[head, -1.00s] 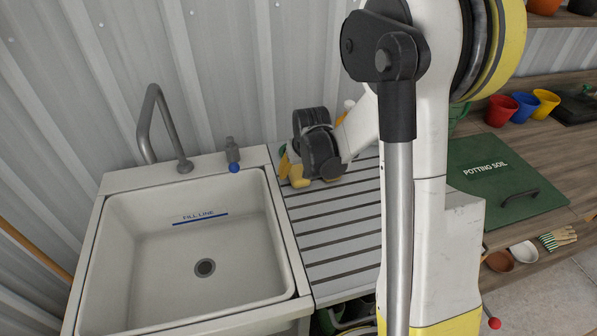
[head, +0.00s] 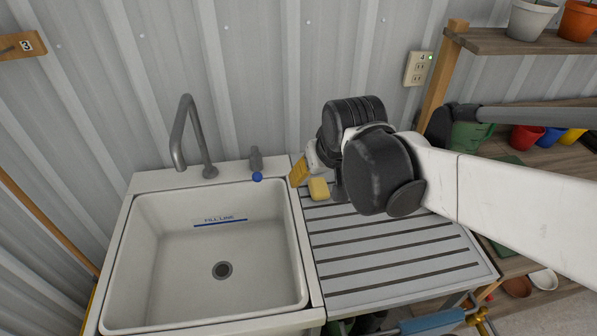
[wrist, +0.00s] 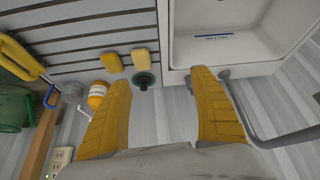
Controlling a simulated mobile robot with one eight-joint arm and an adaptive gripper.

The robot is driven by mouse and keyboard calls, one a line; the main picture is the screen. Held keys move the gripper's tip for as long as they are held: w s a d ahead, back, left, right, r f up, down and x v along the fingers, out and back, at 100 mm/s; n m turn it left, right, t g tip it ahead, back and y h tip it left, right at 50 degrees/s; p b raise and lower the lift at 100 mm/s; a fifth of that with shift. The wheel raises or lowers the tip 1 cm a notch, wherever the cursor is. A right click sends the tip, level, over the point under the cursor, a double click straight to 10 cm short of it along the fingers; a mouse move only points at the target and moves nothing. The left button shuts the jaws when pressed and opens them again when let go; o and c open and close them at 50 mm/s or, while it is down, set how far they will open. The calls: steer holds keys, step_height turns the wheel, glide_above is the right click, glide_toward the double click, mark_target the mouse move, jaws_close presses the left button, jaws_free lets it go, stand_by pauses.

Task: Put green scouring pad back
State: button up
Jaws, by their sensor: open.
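My gripper (wrist: 158,100) is open, its two yellow fingers spread wide with nothing between the tips. In the head view one yellow finger (head: 298,173) shows at the back left of the drainboard, and my wrist hides the rest. In the wrist view a round dark-green piece with a black centre (wrist: 144,81) lies close to the tip of the left finger. I cannot tell whether it is the green scouring pad. Two yellow blocks, one left (wrist: 112,62) and one right (wrist: 140,60), lie beside it. One yellow block (head: 318,189) shows in the head view.
The ribbed drainboard (head: 390,262) is mostly clear. The white sink (head: 150,250) with its grey faucet (head: 184,130) stands left. An orange-yellow bottle (wrist: 97,97) stands near the left finger. The metal wall is close behind.

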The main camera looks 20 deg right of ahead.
steer(key=s+a+r+n+t, duration=0.1)
steer(key=s+a, duration=0.3)
steer(key=s, duration=0.5)
steer(key=shift+s+r+y, duration=0.15)
steer(key=shift+r+y, duration=0.1)
steer(key=shift+y, duration=0.05)
steer(key=shift+f+b, duration=0.45)
